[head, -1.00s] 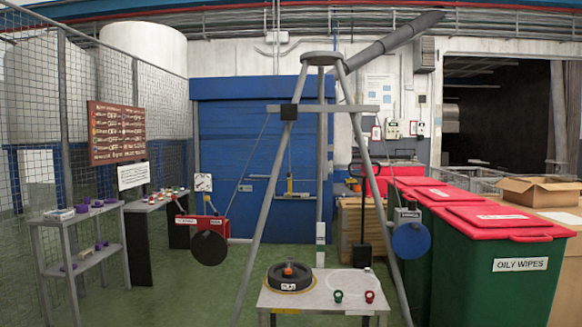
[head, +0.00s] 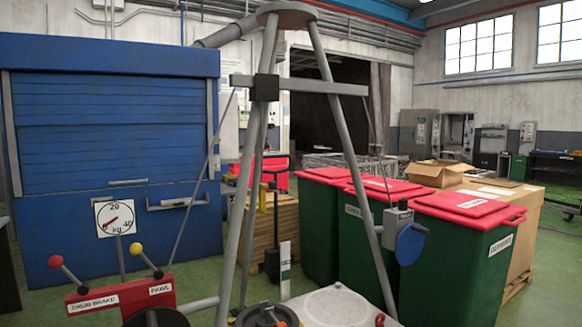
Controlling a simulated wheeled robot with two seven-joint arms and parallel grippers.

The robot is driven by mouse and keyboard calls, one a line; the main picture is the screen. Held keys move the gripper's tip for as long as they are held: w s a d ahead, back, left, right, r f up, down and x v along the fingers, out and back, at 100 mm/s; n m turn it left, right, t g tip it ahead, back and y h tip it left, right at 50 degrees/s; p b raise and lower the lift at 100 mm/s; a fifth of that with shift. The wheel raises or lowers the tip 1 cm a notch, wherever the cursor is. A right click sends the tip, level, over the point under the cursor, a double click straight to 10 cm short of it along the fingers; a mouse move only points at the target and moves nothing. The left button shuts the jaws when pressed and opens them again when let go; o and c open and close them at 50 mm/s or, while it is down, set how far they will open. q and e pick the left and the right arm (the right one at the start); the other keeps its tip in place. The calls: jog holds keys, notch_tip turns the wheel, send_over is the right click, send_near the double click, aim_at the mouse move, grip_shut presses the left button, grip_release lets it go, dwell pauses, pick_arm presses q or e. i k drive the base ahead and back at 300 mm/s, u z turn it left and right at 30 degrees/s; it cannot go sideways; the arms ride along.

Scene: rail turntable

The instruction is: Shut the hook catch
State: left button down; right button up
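I cannot make out a hook catch in the head view. A grey tripod (head: 338,110) stands in front of me with a crossbar and a black block (head: 266,88) on it. A red box (head: 92,301) at the lower left carries labels that seem to read "DRUM BRAKE" and "PAWL". It has a red-knobbed lever (head: 67,272) and a yellow-knobbed lever (head: 147,259). A black round weight (head: 252,317) sits on a low pale table (head: 310,297), cut by the bottom edge. Neither gripper is in view.
A dial (head: 115,216) marked in kg stands behind the red box. A grey unit with a blue disc (head: 410,244) is on the tripod's right leg. Green bins with red lids (head: 467,203) and a cardboard box (head: 437,172) stand right. A pallet truck (head: 272,215) stands behind the tripod.

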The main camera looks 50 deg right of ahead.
aim_at(272, 187)
jog(key=z, duration=1.15)
jog(key=i, duration=1.25)
jog(key=z, duration=1.7)
jog(key=i, duration=0.15)
